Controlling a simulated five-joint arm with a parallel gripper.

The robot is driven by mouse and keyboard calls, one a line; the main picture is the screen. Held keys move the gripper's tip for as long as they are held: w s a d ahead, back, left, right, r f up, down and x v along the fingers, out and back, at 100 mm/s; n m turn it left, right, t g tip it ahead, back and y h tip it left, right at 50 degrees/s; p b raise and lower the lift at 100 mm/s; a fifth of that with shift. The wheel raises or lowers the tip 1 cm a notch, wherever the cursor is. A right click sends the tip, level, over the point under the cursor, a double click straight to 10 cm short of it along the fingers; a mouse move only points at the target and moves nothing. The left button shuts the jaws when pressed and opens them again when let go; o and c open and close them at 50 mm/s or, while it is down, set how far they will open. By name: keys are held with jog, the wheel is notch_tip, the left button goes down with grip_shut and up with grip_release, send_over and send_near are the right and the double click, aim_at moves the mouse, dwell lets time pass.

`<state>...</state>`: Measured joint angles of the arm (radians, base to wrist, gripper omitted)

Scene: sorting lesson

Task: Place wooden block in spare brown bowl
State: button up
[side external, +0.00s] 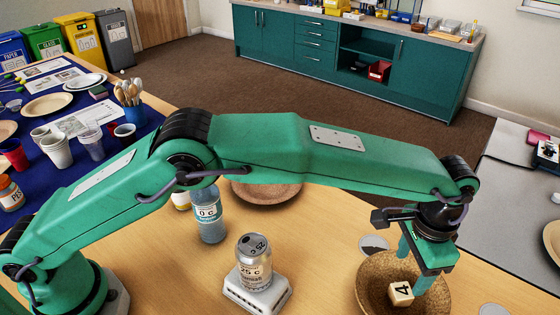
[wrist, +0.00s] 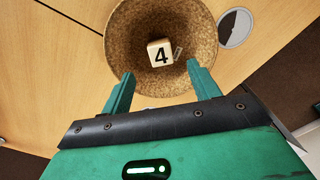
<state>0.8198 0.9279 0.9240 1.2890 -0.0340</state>
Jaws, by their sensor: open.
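In the wrist view the block (wrist: 160,53) rests near the middle of the bowl (wrist: 124,38). My gripper (side external: 413,268) is open over the bowl, its fingers reaching down into it. In the wrist view my gripper (wrist: 160,70) has a finger on either side, with the block ahead of the tips and apart from them. The side view does not show clearly how close the fingers are to the block.
Another brown dish (side external: 268,193) stands partly hidden behind my arm. A can (side external: 254,262) stands on a white base (side external: 257,293), with a bottle (side external: 210,222) behind it. A grey disc (side external: 374,245) lies beside the bowl. Cups and plates fill the blue cloth at left.

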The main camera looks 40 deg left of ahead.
jog(key=shift+r, duration=0.1)
dwell(0.3)
jog(key=a+r+n+t+h, duration=0.1)
jog(key=a+r+n, duration=0.1)
jog(key=a+r, duration=0.8)
jog(key=a+r+n+t, duration=0.15)
jog(key=a+r, duration=0.55)
jog(key=a, duration=0.8)
jog(key=s+a+r+n+t, duration=0.1)
jog(key=s+a+r+n, duration=0.15)
jog(key=s+a, duration=0.75)
jog(key=s+a+f+n+t+y, duration=0.1)
jog(key=s+a+f, duration=0.4)
jog(key=s+a, duration=0.5)
jog(key=shift+a+n+t, duration=0.3)
jog(key=shift+n+t, duration=0.25)
jog(key=shift+n, duration=0.45)
jog(key=shift+o, duration=0.5)
jog(key=shift+s, duration=0.1)
